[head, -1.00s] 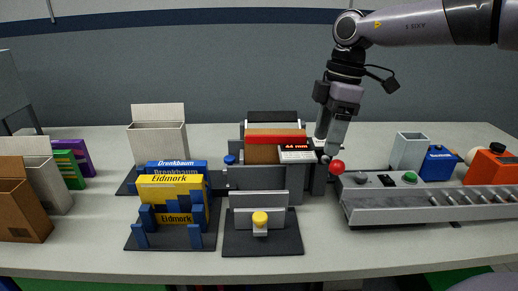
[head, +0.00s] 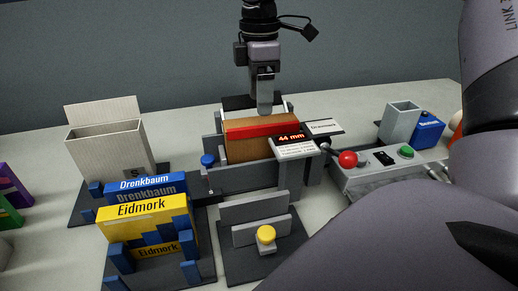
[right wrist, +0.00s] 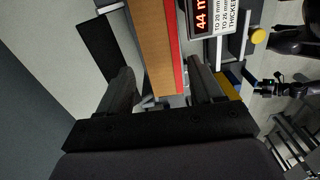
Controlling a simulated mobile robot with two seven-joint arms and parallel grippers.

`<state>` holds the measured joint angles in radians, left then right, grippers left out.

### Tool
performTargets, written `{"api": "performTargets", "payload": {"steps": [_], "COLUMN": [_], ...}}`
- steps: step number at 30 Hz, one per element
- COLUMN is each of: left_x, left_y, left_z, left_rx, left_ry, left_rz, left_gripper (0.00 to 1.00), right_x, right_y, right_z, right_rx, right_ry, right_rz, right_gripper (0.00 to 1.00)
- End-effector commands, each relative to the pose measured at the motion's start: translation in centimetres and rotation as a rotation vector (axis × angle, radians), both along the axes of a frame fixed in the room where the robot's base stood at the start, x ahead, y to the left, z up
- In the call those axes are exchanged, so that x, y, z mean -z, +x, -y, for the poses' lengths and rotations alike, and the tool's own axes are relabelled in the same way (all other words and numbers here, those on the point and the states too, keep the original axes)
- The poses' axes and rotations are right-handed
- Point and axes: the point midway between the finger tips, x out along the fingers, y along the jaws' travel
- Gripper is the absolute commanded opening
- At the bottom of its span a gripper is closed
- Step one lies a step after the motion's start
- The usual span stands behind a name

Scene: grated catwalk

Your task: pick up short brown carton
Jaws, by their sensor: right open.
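My right gripper (head: 265,110) is open, above a brown block (head: 250,148) with a red strip (head: 248,131) in the grey measuring fixture (head: 225,180). In the right wrist view its two fingers (right wrist: 163,92) stand apart, with the brown block (right wrist: 153,45) and the red strip (right wrist: 174,45) between them. I cannot tell whether they touch.
A tall pale open carton (head: 108,150) stands at the left. Yellow (head: 145,222) and blue (head: 145,187) boxes stand in a blue rack in front. The display (head: 292,142) reads 44 mm. A red ball knob (head: 348,159) is right of the fixture. My arm hides the lower right.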

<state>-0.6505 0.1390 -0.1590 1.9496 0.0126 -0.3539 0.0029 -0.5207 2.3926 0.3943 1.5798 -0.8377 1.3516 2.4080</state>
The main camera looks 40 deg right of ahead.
Motion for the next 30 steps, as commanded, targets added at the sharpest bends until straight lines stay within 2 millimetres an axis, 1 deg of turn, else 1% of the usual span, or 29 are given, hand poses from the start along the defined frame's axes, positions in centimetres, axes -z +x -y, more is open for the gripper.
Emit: {"api": "performTargets", "payload": {"steps": [3, 7, 10, 16, 17, 18, 20, 21, 22, 30], "left_x": [-0.6, -0.7, -0.7, -0.7, -0.7, -0.7, -0.7, -0.7, -0.7, -0.8], "left_y": [-0.1, 0.0, 0.0, 0.0, 0.0, 0.0, 0.0, 0.0, 0.0, 0.0], "left_z": [0.0, 0.0, 0.0, 0.0, 0.0, 0.0, 0.0, 0.0, 0.0, 0.0], "left_rx": [0.0, 0.0, 0.0, 0.001, 0.001, 0.001, 0.001, 0.001, 0.001, 0.001], "left_ry": [0.0, 0.0, 0.0, 0.0, 0.0, 0.0, 0.0, 0.0, 0.0, 0.0], "left_rz": [-0.001, -0.001, -0.001, -0.001, -0.001, -0.001, -0.001, -0.001, -0.001, -0.001], "left_gripper": [0.43, 0.43, 0.43, 0.43, 0.43, 0.43, 0.43, 0.43, 0.43, 0.43], "right_x": [1.8, 3.5, 4.1, 4.2, 4.2, 4.2, 4.2, 4.2, 4.2, 4.0], "right_y": [-0.2, -0.2, -0.2, -0.2, -0.2, -0.2, -0.2, -0.2, -0.2, -0.1], "right_z": [-0.3, -0.3, -0.3, -0.3, -0.3, -0.3, -0.3, -0.3, -0.3, -0.3], "right_rx": [-0.002, 0.0, -0.001, -0.001, -0.001, -0.001, -0.001, -0.001, -0.001, -0.001], "right_ry": [0.003, 0.002, 0.0, 0.0, 0.0, 0.0, 0.0, 0.0, 0.0, 0.0], "right_rz": [-0.004, -0.001, 0.0, 0.001, 0.001, 0.001, 0.001, 0.001, 0.001, 0.002], "right_gripper": [0.66, 0.66, 0.66, 0.66, 0.63, 0.5, 0.3, 0.17, 0.07, 0.06]}}
